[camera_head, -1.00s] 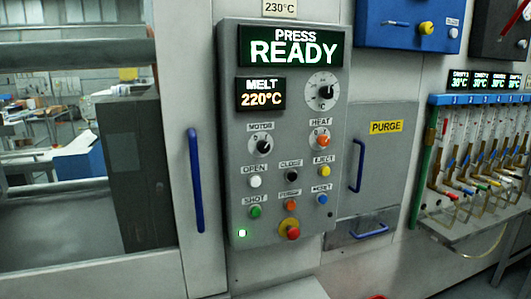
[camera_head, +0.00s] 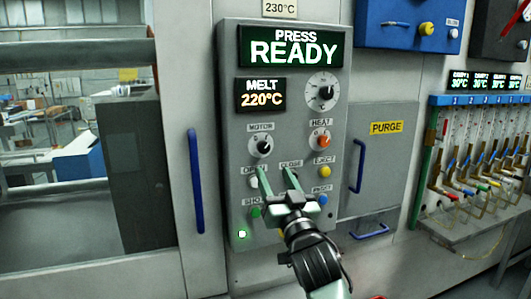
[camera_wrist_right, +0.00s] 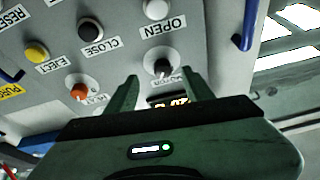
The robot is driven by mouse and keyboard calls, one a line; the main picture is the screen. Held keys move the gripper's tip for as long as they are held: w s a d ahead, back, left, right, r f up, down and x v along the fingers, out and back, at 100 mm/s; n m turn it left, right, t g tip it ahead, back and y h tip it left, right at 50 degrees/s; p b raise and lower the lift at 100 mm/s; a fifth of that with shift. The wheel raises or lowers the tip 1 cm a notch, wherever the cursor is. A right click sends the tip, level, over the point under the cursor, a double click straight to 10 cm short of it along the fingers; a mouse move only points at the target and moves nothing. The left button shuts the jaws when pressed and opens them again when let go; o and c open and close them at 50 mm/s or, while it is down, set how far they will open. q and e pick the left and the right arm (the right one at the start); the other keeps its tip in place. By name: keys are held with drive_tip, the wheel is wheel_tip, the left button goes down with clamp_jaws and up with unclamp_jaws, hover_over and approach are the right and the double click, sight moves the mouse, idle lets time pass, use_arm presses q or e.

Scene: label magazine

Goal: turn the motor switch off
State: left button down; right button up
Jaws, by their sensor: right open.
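The motor switch (camera_head: 264,147) is a black rotary knob on a pale disc under the MOTOR label, at the left of the grey press panel (camera_head: 230,120). In the right wrist view, which is upside down, the motor knob (camera_wrist_right: 161,67) appears between my fingertips, just beyond them. My right gripper (camera_head: 273,172) is open and empty, just below the knob in the head view and in front of the OPEN and CLOSE buttons. It also shows in the right wrist view (camera_wrist_right: 159,82). I cannot tell the knob's exact setting. My left gripper is out of view.
The heat knob (camera_head: 320,141) sits right of the motor switch. The yellow eject button (camera_head: 325,172) is below it. The display reads PRESS READY (camera_head: 291,47). A blue door handle (camera_head: 195,180) stands left of the panel, and the purge door (camera_head: 383,165) is at its right.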

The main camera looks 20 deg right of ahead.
sight(265, 149)
drive_tip(key=x, duration=0.2)
drive_tip(key=r+p+x, duration=0.1)
drive_tip(key=x, duration=0.4)
drive_tip(key=shift+s+r+p, duration=0.15)
drive_tip(key=shift+s+p, duration=0.15)
drive_tip(key=shift+p, duration=0.1)
drive_tip(key=shift+w+r, duration=0.2)
drive_tip(key=shift+w, duration=0.45)
clamp_jaws()
